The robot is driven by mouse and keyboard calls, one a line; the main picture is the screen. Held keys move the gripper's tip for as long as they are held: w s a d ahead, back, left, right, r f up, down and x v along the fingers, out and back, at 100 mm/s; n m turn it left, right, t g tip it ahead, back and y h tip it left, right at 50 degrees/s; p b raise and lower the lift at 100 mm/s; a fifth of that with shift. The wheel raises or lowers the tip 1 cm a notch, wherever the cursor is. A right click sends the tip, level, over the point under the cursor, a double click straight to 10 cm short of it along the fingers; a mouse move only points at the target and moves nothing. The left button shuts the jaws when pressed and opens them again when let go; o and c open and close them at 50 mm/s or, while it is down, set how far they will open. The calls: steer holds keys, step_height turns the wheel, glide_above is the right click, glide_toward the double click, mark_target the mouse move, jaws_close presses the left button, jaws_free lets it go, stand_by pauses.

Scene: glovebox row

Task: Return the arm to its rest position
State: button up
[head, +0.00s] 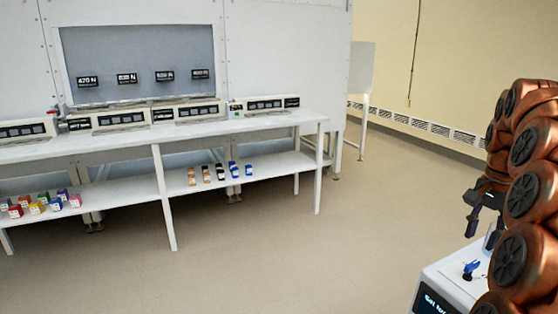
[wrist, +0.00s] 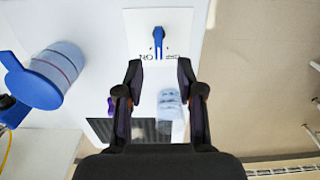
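My copper-coloured arm (head: 525,195) is folded at the right edge of the head view. My gripper (head: 478,222) hangs from it, pointing down above a white unit (head: 437,277) with a dark lettered screen. In the wrist view my gripper (wrist: 158,78) has its two dark fingers spread apart, with nothing held between them. A blue lever (wrist: 158,42) on a white plate with lettering lies beyond the fingertips; a blue part on the unit (head: 470,268) also shows in the head view. A clear ribbed object (wrist: 170,104) shows below, between the fingers in the picture.
A blue-capped translucent cylinder (wrist: 58,68) is at the left of the wrist view, near a dark grid (wrist: 118,130). A long white bench (head: 170,131) with instruments stands at left; its lower shelf (head: 130,193) holds small coloured items. The floor (head: 330,245) between is clear.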

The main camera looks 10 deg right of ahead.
steer(key=s+a+f+n, duration=0.2)
steer(key=a+n, duration=0.1)
steer(key=a, duration=0.4)
steer(key=s+a+f+n+g, duration=0.1)
steer(key=s+a+n, duration=0.1)
steer(key=a, duration=0.5)
steer(key=s+a+f+n, duration=0.2)
steer(key=a+n, duration=0.1)
steer(key=a, duration=0.4)
steer(key=s+a+f+n+g, duration=0.1)
steer(key=s+a+f+n, duration=0.1)
steer(key=s+a+f, duration=0.3)
steer(key=s+a+f+n, duration=0.2)
steer(key=s+a, duration=0.1)
steer(key=s, duration=0.5)
steer(key=s+a+f+n+g, duration=0.1)
steer(key=s+a+f+n, duration=0.1)
steer(key=s+a+f, duration=0.3)
step_height(320, 180, up, 17)
steer(key=d+t+p, duration=0.1)
steer(key=p, duration=1.3)
steer(key=shift+d+p, duration=0.2)
steer(key=shift+p, duration=0.15)
steer(key=shift+a+n, duration=0.15)
steer(key=shift+n, duration=0.15)
